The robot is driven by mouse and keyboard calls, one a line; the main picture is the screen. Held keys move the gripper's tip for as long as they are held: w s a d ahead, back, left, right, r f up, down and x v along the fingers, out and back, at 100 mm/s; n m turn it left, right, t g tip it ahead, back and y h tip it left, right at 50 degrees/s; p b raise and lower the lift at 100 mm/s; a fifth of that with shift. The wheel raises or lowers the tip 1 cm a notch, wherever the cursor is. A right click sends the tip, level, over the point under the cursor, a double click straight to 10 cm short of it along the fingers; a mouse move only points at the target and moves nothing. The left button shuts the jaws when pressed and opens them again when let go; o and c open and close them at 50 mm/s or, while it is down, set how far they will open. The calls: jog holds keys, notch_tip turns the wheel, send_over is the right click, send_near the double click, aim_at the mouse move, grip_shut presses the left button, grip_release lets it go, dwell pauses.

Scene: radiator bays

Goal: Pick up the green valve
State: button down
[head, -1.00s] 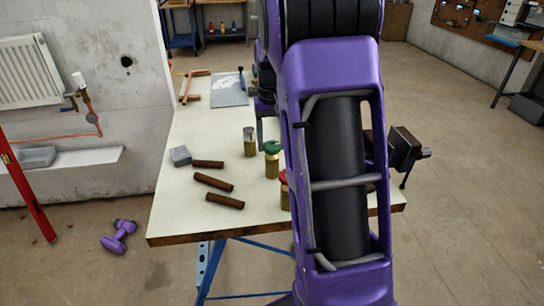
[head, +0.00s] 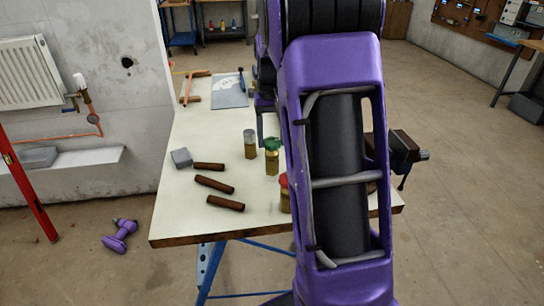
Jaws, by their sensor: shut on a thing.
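The green valve (head: 272,158) has a brass body and a green top. It is upright over the workbench (head: 185,222), left of my arm. My gripper (head: 264,138) is mostly hidden behind my purple arm; a grey finger shows at the green top. It is shut on the green valve. I cannot tell whether the valve's base is clear of the bench top.
A grey-topped brass valve (head: 250,144) stands left of it; a red-topped one (head: 284,196) is partly hidden by my arm. Several brown pipes (head: 225,203) and a grey block (head: 181,158) lie left. A vise (head: 404,150) sits at the right edge.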

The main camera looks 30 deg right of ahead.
jog(key=shift+r, duration=0.5)
jog(key=shift+p, duration=0.3)
jog(key=shift+r+p, duration=1.85)
jog(key=shift+r, duration=0.35)
